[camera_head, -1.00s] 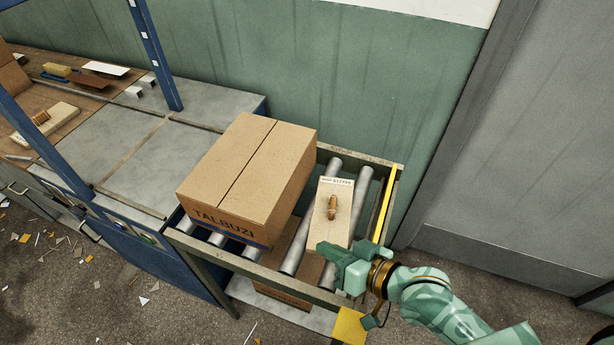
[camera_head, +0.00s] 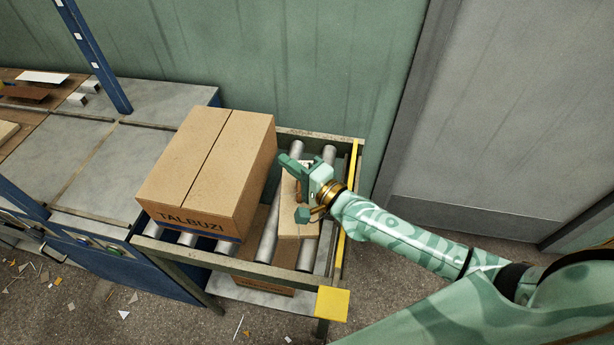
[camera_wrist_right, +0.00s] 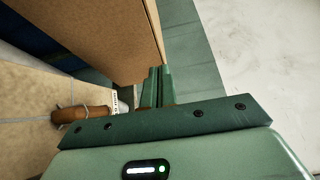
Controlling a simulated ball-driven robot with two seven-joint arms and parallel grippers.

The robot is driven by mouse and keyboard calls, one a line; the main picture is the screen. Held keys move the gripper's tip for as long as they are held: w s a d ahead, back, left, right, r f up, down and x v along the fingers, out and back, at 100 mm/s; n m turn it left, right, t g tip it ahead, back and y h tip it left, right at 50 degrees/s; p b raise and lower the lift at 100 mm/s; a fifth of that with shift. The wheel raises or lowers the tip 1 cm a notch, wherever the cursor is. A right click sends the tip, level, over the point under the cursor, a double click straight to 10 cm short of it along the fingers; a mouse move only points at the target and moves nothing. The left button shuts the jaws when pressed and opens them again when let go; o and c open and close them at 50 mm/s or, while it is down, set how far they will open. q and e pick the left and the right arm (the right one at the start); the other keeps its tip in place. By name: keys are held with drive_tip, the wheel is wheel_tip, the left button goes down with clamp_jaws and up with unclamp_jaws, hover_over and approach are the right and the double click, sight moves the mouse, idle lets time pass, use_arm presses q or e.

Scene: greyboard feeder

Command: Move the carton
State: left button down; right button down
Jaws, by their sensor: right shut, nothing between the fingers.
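The large brown carton (camera_head: 205,170), marked TALBUZI, sits closed and upright on the left part of the roller stand. My right gripper (camera_head: 286,160) is beside the carton's right side, over the pale block. Its fingers are together and hold nothing. In the right wrist view the carton (camera_wrist_right: 95,30) fills the upper left, just beyond the closed fingers (camera_wrist_right: 153,88). I cannot tell whether they touch it. My left gripper is not in view.
A pale block (camera_head: 290,225) with a brown handle, which shows in the wrist view (camera_wrist_right: 85,115), lies on the rollers (camera_head: 270,232) under my right gripper. A grey-topped bench (camera_head: 80,160) adjoins at the left. The green wall (camera_head: 280,60) stands behind.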

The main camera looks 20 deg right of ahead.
sight(255, 161)
drive_tip(key=shift+w+a, duration=0.35)
drive_tip(key=shift+a, duration=0.35)
drive_tip(key=shift+w+a, duration=0.3)
drive_tip(key=shift+a, duration=0.35)
drive_tip(key=shift+w+a, duration=0.35)
drive_tip(key=shift+a, duration=0.35)
drive_tip(key=shift+p, duration=0.3)
drive_tip(key=shift+w+a+r, duration=0.1)
drive_tip(key=shift+w+a, duration=0.2)
drive_tip(key=shift+a, duration=0.8)
drive_tip(key=shift+d, duration=0.1)
